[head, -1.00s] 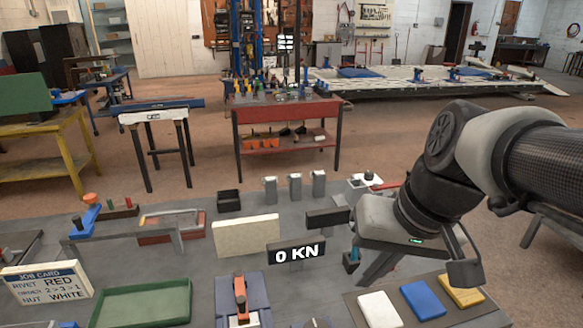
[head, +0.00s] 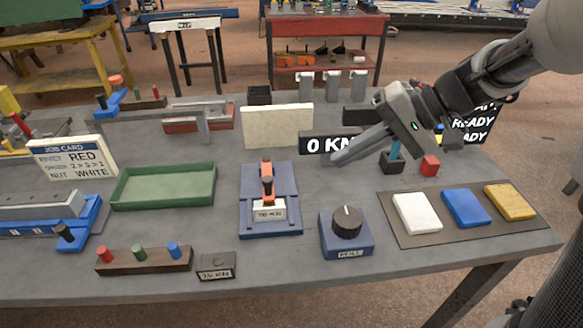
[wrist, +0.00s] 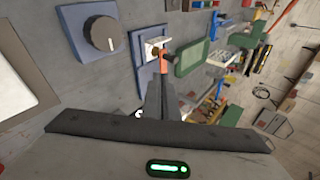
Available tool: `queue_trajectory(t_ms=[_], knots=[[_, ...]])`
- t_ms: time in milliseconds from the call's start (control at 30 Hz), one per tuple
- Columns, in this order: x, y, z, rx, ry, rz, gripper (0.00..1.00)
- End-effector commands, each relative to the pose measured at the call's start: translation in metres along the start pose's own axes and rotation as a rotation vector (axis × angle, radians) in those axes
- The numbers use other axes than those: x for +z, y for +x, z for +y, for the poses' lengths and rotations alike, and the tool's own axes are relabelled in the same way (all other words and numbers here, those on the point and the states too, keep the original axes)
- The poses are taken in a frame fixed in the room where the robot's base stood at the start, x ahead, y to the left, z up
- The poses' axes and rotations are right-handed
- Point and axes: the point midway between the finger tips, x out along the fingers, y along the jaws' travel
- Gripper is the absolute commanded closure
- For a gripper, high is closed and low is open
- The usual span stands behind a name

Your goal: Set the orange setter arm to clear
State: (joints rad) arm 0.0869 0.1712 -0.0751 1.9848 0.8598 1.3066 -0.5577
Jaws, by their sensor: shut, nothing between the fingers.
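The orange setter arm (head: 266,182) stands on a blue base plate (head: 285,210) at the middle of the bench, behind a small white label whose text is too small to read surely. In the wrist view the orange setter arm (wrist: 167,55) shows just beyond my fingertips, on its blue base (wrist: 148,75). My gripper (head: 338,158) is shut and empty. It reaches leftward from the right, above the bench and to the right of the setter arm. In the wrist view the fingers (wrist: 164,88) point towards the orange arm; contact cannot be told.
A blue box with a black dial (head: 346,222) sits front right of the setter. A 0 KN display (head: 318,143) and cream panel (head: 276,127) stand behind. White, blue and yellow pads (head: 465,207) lie right; a green tray (head: 162,188) lies left.

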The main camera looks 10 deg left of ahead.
Motion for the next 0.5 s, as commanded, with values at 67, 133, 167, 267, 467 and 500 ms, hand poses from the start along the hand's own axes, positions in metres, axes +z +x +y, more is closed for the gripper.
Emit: queue_trajectory(t_ms=[67,133,167,267,467,500], knots=[[0.0,0.001,0.0,0.0,0.0,-0.001,1.0],[0.001,0.005,0.0,0.0,0.0,-0.002,1.0],[0.001,0.008,0.0,0.0,0.0,-0.003,1.0],[0.001,0.022,0.001,0.001,0.0,-0.005,1.0],[0.002,0.065,0.002,0.001,-0.001,-0.006,1.0],[0.002,0.074,0.002,0.001,-0.001,-0.006,1.0]])
